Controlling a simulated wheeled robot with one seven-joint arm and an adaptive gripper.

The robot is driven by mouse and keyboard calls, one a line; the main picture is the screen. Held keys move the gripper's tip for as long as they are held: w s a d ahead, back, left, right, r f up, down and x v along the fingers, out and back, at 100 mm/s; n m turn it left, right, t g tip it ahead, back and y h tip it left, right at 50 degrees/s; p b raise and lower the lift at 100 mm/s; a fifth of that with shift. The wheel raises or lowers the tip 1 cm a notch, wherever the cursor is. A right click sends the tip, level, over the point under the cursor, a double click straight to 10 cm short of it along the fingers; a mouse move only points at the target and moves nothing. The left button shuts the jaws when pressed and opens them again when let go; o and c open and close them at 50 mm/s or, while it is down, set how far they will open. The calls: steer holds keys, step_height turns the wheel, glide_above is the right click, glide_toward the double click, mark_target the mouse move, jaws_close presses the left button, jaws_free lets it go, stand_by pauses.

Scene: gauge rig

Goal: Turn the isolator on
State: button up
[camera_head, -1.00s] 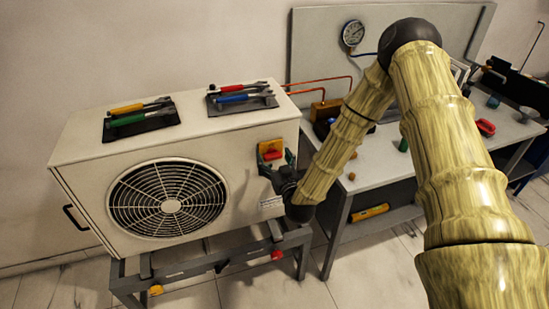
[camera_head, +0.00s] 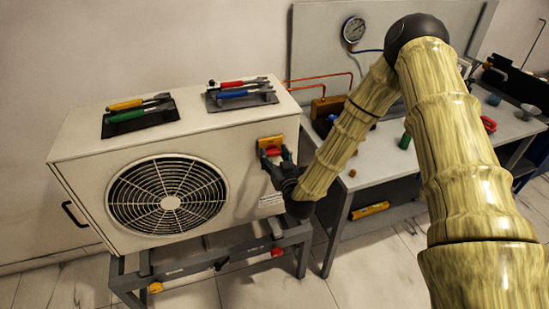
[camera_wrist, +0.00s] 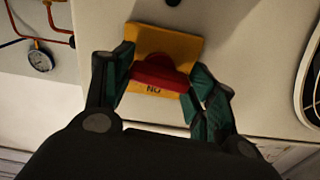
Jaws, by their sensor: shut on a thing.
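The isolator is a yellow plate (camera_head: 268,143) with a red handle (camera_head: 273,152), on the right part of the white unit's front. In the wrist view the yellow plate (camera_wrist: 172,42) looks tilted, and the red handle (camera_wrist: 160,73) lies roughly across it. Upside-down lettering reading "ON" shows beside the handle. My gripper (camera_head: 275,160) is at the isolator. In the wrist view its green fingertips (camera_wrist: 158,80) sit at either end of the red handle, shut on it. The fingers cover parts of the plate's edges.
The white unit (camera_head: 75,150) has a fan grille and stands on a grey frame. Two dark trays with tools lie on its top. A workbench (camera_head: 450,140) with a gauge (camera_head: 354,30), copper pipes and small items stands to the right, behind my arm.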

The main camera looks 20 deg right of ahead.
steer(key=shift+d+m+b, duration=0.15)
steer(key=shift+m+b, duration=7.95)
steer(key=shift+m, duration=0.3)
steer(key=o, duration=1)
